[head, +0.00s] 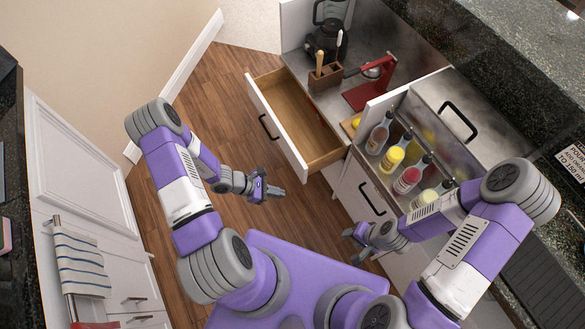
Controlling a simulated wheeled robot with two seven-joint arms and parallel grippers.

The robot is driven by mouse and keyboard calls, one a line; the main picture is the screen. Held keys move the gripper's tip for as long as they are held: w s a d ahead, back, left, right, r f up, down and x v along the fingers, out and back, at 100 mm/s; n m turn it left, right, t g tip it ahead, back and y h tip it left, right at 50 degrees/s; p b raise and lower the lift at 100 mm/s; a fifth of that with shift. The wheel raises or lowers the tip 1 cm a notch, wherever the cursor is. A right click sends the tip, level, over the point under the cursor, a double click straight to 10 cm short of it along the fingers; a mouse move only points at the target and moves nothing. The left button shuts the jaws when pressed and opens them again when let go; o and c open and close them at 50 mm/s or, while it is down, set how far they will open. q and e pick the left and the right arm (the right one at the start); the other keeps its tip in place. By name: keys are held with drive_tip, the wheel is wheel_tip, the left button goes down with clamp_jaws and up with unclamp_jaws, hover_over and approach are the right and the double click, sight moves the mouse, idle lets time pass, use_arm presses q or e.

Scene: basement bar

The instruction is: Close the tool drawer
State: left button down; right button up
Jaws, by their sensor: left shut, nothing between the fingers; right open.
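The drawer (275,131) is pulled out from the white cabinet under the bar counter. Its white front has a black handle (268,127), and its wooden inside looks empty. My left gripper (278,192) is shut and empty, over the floor below and left of the drawer's near corner, apart from it. My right gripper (352,241) is open in front of the lower cabinet, near a second black handle (371,199), with no clear contact visible.
A bottle rack (427,152) with several bottles stands right of the drawer. A wooden tool holder (326,77), a red stand (370,92) and a blender (328,35) are on the counter behind it. White cabinets with a striped towel (80,264) are at left. Wooden floor (215,95) left of the drawer is clear.

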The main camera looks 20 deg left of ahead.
use_arm(q)
drive_tip(key=w+a+f+n+t+y+b, duration=0.1)
drive_tip(key=w+a+f+n+t+y, duration=0.1)
drive_tip(key=w+a+n+t, duration=0.45)
drive_tip(key=m+g+b, duration=0.2)
approach(300, 163)
wheel_tip(300, 163, down, 4)
drive_tip(key=shift+n+t, duration=0.25)
drive_tip(key=w+d+b, duration=0.1)
drive_tip(key=w+d, duration=0.2)
drive_tip(key=shift+w, duration=0.1)
drive_tip(key=shift+w+d, duration=0.3)
drive_tip(key=shift+w, duration=0.1)
use_arm(e)
wheel_tip(300, 163, down, 5)
drive_tip(key=shift+r, duration=0.1)
